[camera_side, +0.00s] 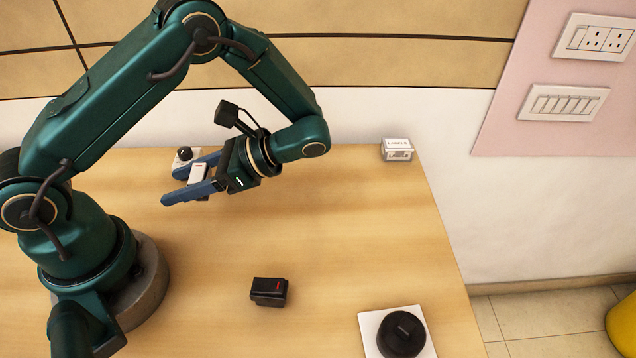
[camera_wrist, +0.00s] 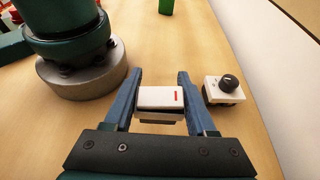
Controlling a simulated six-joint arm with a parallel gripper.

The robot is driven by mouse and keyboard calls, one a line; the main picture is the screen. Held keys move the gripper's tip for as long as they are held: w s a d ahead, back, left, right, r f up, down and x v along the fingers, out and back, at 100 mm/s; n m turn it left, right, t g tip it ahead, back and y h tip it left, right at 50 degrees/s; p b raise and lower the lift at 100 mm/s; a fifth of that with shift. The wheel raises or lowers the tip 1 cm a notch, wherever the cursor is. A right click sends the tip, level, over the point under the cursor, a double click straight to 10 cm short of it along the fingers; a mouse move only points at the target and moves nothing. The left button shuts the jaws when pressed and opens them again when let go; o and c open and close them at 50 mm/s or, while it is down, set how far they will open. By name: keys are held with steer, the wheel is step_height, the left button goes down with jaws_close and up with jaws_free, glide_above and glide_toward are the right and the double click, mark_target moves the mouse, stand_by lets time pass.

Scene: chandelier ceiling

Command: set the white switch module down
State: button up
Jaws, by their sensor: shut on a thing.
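My gripper (camera_side: 190,182) has its blue fingers shut on the white switch module (camera_side: 198,173). In the wrist view the white switch module (camera_wrist: 160,99) sits between the two fingers of my gripper (camera_wrist: 158,88), with a small red mark on its top and a dark lower part. In the side view the near finger partly hides it. I cannot tell whether its underside touches the table.
A white module with a black knob (camera_side: 183,156) stands close by, right of the fingers in the wrist view (camera_wrist: 225,89). A black switch module (camera_side: 269,291), a round black piece (camera_side: 401,334) on a white plate and a labels box (camera_side: 397,150) stand apart. The middle table (camera_side: 330,230) is clear.

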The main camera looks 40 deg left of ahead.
steer(key=d+n+g+h, duration=0.1)
steer(key=d+n+h, duration=0.1)
steer(key=s+d+n+g+h, duration=0.1)
steer(key=d+n+h, duration=0.2)
steer(key=s+d+n+g+h, duration=0.1)
steer(key=d+n+h, duration=0.1)
steer(key=d, duration=0.1)
steer(key=shift+f+g+h, duration=0.4)
steer(key=w+d+n+h, duration=0.1)
steer(key=d+n+h, duration=0.1)
steer(key=w+d+r+n+h, duration=0.1)
steer(key=d+n+h, duration=0.1)
steer(key=d, duration=0.1)
steer(key=d+n+h, duration=0.2)
steer(key=h, duration=0.1)
steer(key=shift+w+d+r+n+t, duration=0.25)
steer(key=shift+w+d+n+t, duration=0.05)
steer(key=shift+w+d+t, duration=0.1)
steer(key=w+d+r+n+t+h, duration=0.2)
steer(key=w+d+n+t+h, duration=0.1)
steer(key=w+d+n+h, duration=0.1)
steer(key=n+t+h, duration=0.3)
steer(key=n+t, duration=0.2)
glide_above(334, 232)
step_height(334, 232, down, 3)
steer(key=shift+f, duration=2.4)
steer(key=shift+g, duration=0.4)
